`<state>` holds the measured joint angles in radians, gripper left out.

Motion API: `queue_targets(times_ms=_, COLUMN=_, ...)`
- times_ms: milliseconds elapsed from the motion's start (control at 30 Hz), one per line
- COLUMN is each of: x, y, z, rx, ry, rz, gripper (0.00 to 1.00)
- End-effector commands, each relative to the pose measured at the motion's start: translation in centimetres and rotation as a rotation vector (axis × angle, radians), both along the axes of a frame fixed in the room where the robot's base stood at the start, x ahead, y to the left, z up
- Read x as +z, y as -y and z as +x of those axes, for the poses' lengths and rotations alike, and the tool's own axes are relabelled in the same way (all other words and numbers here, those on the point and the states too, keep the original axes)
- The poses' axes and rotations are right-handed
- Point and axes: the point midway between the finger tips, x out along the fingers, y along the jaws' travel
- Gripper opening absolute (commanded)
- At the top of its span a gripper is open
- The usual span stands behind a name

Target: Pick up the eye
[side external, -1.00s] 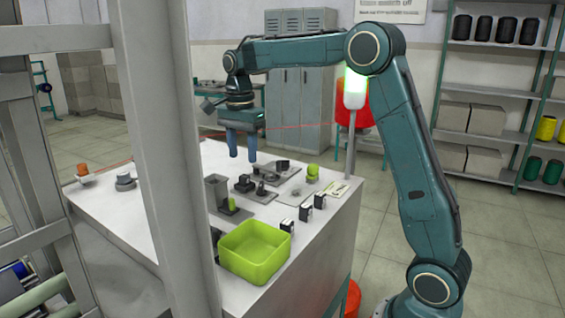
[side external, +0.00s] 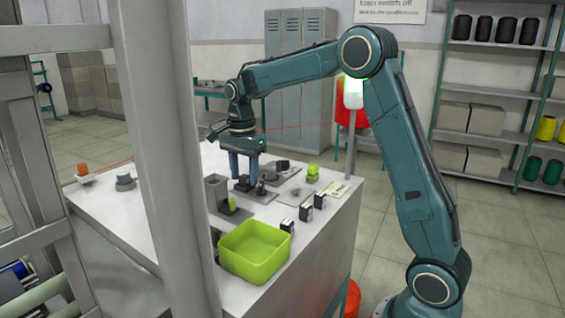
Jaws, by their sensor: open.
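My gripper (side external: 244,178) is open, with its two blue fingers pointing straight down low over the work table (side external: 170,212). The fingertips are close around or just above a small dark part (side external: 243,186), and I cannot tell whether they touch it. This part may be the eye, but it is too small and too covered by the fingers to be sure. A small dark upright piece with a rounded top (side external: 261,187) stands on a grey plate just right of the fingers.
A lime green bin (side external: 255,252) stands at the table's front. A grey block (side external: 216,190) with a small green part (side external: 232,203) is left of the gripper. Two small black-and-white blocks (side external: 305,212) and a lime green piece (side external: 313,172) are to the right. A grey post crosses the left side.

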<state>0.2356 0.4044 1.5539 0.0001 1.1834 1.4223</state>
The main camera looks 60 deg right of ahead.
Motion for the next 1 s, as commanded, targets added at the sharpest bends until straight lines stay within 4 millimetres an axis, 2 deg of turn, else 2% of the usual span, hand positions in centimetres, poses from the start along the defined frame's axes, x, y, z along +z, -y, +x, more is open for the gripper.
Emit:
queue_targets(times_ms=467, x=-0.03, y=0.00, z=0.00, rx=0.000, ry=0.000, rz=0.000, gripper=0.45)
queue_targets(times_ms=700, x=-0.01, y=0.00, z=0.00, rx=0.000, ry=0.000, rz=0.000, gripper=0.00)
queue_targets(times_ms=1000, x=0.03, y=-0.01, z=0.01, rx=0.000, ry=0.001, rz=0.000, gripper=0.00)
